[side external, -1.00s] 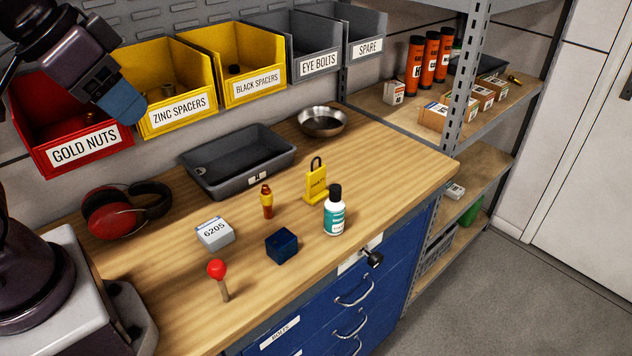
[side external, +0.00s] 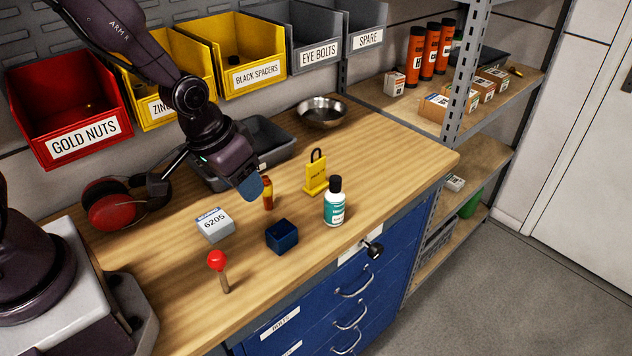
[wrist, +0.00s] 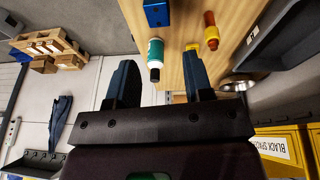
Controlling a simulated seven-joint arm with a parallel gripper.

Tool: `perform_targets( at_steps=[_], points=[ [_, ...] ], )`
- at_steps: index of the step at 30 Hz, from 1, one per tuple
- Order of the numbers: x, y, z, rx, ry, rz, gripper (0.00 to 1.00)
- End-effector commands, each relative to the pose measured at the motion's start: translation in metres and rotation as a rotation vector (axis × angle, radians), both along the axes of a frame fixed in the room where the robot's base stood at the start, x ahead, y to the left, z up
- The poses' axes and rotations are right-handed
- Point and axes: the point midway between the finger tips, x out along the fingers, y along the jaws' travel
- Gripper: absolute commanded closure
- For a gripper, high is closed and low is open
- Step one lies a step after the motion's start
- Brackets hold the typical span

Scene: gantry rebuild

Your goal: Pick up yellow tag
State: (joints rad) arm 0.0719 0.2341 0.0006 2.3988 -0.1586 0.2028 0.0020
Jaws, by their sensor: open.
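The yellow tag (side external: 316,180) stands upright on the wooden bench with a dark shackle on top, behind and left of the teal-and-white bottle (side external: 335,203). In the wrist view a small yellow patch (wrist: 192,47) shows just beyond my right finger; it appears to be part of the tag, and the finger hides most of it. My gripper (side external: 250,188) is above the bench, left of the tag and apart from it, close to the red-and-yellow vial (side external: 267,193) in the picture. The wrist view shows its two blue fingers (wrist: 160,60) spread, with nothing held between them.
A dark blue box (side external: 282,236), a 6205 carton (side external: 215,224) and a red-knobbed stick (side external: 218,262) stand towards the front. Red earmuffs (side external: 110,206), a grey tray (side external: 265,137) and a metal bowl (side external: 321,112) lie behind. The bench's right end is clear.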

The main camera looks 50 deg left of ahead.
Motion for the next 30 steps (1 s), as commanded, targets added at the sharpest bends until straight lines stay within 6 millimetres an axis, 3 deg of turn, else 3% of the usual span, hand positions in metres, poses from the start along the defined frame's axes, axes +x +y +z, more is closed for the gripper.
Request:
perform_targets(
  at_steps=[1,3,6,9,12,15,21,30],
  points=[
    [0.009,0.0,-0.023,0.006,-0.022,0.02,0.53],
    [0.024,0.002,-0.049,0.02,-0.089,0.054,0.53],
    [0.045,0.009,-0.079,0.053,-0.217,0.106,0.53],
    [0.064,0.019,-0.094,0.099,-0.37,0.151,0.53],
    [0.082,0.029,-0.09,0.142,-0.534,0.188,0.53],
    [0.098,0.036,-0.07,0.171,-0.686,0.216,0.53],
    [0.112,0.043,-0.045,0.201,-0.844,0.238,0.53],
    [0.156,0.055,-0.062,0.204,-0.859,0.238,0.53]
  ],
)
